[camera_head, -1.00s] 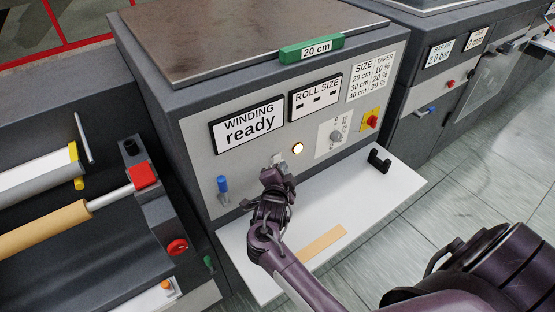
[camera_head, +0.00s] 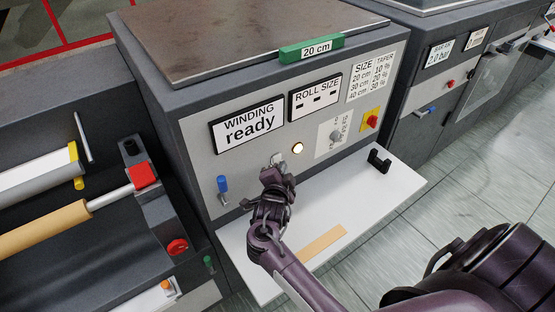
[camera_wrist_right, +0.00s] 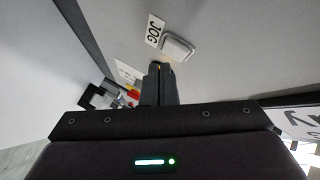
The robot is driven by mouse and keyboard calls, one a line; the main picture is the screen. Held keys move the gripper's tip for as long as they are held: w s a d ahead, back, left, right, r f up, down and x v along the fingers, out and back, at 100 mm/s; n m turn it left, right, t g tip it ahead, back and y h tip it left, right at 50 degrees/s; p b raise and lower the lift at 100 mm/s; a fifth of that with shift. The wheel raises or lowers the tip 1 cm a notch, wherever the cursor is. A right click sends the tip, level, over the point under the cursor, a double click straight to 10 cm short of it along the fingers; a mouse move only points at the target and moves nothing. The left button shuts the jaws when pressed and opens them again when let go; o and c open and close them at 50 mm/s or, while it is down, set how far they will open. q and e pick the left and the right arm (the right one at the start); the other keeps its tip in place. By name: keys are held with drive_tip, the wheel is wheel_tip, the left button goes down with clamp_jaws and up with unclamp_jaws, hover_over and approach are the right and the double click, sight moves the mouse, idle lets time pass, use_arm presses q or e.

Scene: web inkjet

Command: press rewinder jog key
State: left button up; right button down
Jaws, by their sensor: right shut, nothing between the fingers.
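The jog key is a pale square push key (camera_wrist_right: 178,47) beside a "JOG" label (camera_wrist_right: 154,30) in the right wrist view. In the head view the key (camera_head: 277,158) shows just above my gripper, on the light grey panel below the displays. My right gripper (camera_head: 278,172) is shut and empty, its fingertips right at the key. In the right wrist view the shut fingertips (camera_wrist_right: 160,66) lie at the key's near edge; I cannot tell whether they touch it. The left gripper is not in view.
The display (camera_head: 248,124) reads "WINDING ready".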

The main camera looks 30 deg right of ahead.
drive_tip(key=shift+w, duration=0.4)
drive_tip(key=shift+w+b, duration=0.4)
drive_tip(key=shift+b, duration=0.1)
idle(0.4)
idle(0.4)
drive_tip(key=shift+s+p, duration=0.45)
drive_tip(key=shift+s, duration=0.4)
drive_tip(key=s+p, duration=0.2)
drive_tip(key=s, duration=0.3)
drive_tip(key=shift+d, duration=0.2)
idle(0.6)
